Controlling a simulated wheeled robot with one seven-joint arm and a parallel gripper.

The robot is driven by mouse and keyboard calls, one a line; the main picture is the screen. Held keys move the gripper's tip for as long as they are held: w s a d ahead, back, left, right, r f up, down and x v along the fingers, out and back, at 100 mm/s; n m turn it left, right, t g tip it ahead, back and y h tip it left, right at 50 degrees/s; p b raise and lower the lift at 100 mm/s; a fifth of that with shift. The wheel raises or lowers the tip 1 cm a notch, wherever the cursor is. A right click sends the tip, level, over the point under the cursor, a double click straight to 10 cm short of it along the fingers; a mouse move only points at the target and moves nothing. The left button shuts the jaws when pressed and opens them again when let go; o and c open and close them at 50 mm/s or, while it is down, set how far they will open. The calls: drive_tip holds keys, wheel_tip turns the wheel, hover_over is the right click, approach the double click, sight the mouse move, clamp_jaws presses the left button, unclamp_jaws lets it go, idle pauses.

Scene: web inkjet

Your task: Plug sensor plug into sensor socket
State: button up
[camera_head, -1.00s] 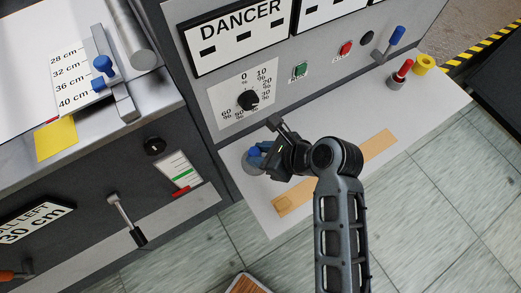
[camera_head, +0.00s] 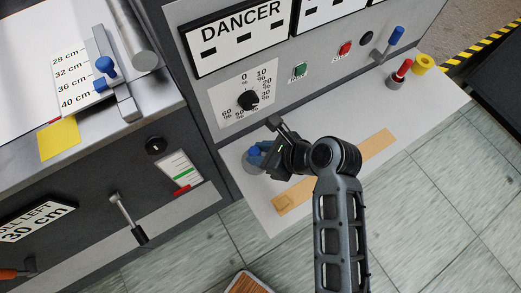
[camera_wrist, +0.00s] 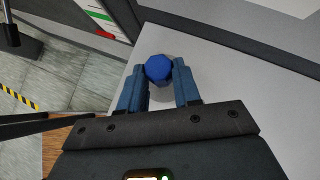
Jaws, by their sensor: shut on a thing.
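A blue faceted knob-like piece (camera_head: 254,152), which looks like the sensor plug, is at the left end of the pale ledge. My gripper (camera_head: 262,150) is shut on it. In the wrist view the blue piece (camera_wrist: 159,69) sits between my two blue fingertips (camera_wrist: 160,86), one on each side. A grey round base (camera_head: 251,164) shows under it in the head view; I cannot tell whether the piece is seated in it or lifted. A red piece (camera_head: 401,71) in a grey base and a yellow ring (camera_head: 424,63) stand at the ledge's far right; I cannot tell which part is the sensor socket.
A tan strip (camera_head: 372,147) lies along the pale ledge (camera_head: 440,95). Behind it rises a panel with a dial (camera_head: 248,99), green (camera_head: 299,70) and red (camera_head: 345,49) buttons and a blue-tipped lever (camera_head: 396,36). The ledge between the dial and the red piece is mostly clear.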

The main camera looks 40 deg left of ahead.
drive_tip(key=shift+f+b, duration=0.4)
drive_tip(key=shift+f, duration=0.65)
idle(0.4)
drive_tip(key=o, duration=1.1)
drive_tip(key=v, duration=0.7)
drive_tip(key=shift+d+r, duration=0.3)
